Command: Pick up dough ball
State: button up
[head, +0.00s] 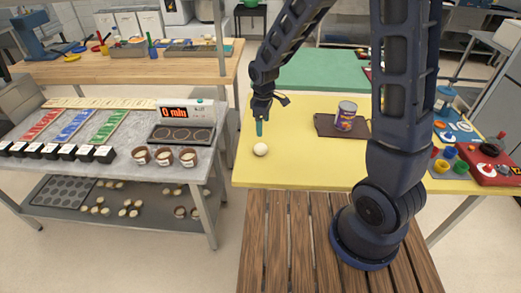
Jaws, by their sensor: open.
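The dough ball (260,149) is a small cream-white ball on the yellow tabletop (290,172), near its left side. My gripper (260,128) points down just above and behind the ball in the head view. Its teal fingers look apart from the ball, and nothing shows between them. The fingers overlap one another from this angle, so the gap between them is hard to see.
A can (346,115) stands on a dark brown mat (325,126) to the right. A marble counter (120,165) on the left holds a timer unit (178,112) and several cups. Colourful parts sit at the far right. The yellow surface around the ball is clear.

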jog(key=a+f, duration=0.1)
send_over(261, 145)
jog(key=f, duration=0.5)
jog(key=shift+s+a+f, duration=0.15)
jog(key=shift+s, duration=0.15)
jog(key=shift+w+f, duration=0.15)
jog(key=shift+f, duration=1.25)
jog(key=shift+w+f, duration=0.15)
jog(key=shift+f, duration=1.25)
jog(key=c, duration=1.1)
